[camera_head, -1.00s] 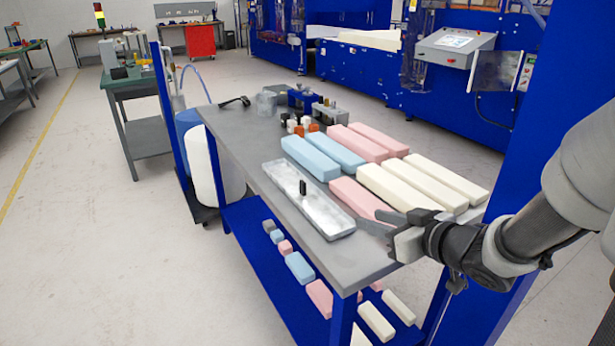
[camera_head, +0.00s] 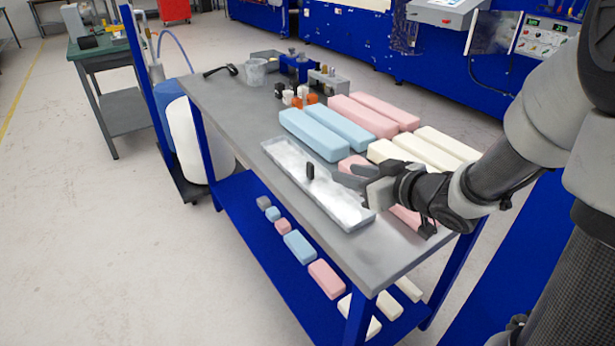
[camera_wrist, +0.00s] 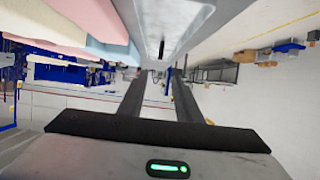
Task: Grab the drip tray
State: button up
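The drip tray (camera_head: 343,210) is a long, shallow grey metal tray lying along the near edge of the workbench. A small black upright handle (camera_head: 310,171) stands at its middle. In the wrist view the tray (camera_wrist: 176,12) is at the top, with the black handle (camera_wrist: 161,49) above and between the fingertips. My gripper (camera_head: 338,178) is just right of the handle, over or close beside the tray. Its two fingers (camera_wrist: 162,72) are apart with nothing between them. I cannot tell the exact height of the fingers over the tray.
Blue foam blocks (camera_head: 314,134), pink blocks (camera_head: 361,115) and cream blocks (camera_head: 445,144) lie on the bench (camera_head: 235,128) beyond the tray. A pink block is partly hidden behind my gripper. More blocks sit on the blue lower shelf (camera_head: 240,215). The bench's far-left surface is mostly clear.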

jog(key=b, duration=0.3)
send_near(313, 165)
jog(key=x, duration=0.4)
jog(key=shift+s+a, duration=0.1)
jog(key=b+x, duration=0.2)
jog(key=x, duration=0.2)
jog(key=shift+f, duration=0.25)
jog(key=shift+w+a+f, duration=0.1)
jog(key=shift+w+a, duration=0.15)
jog(key=shift+w, duration=0.2)
grip_shut()
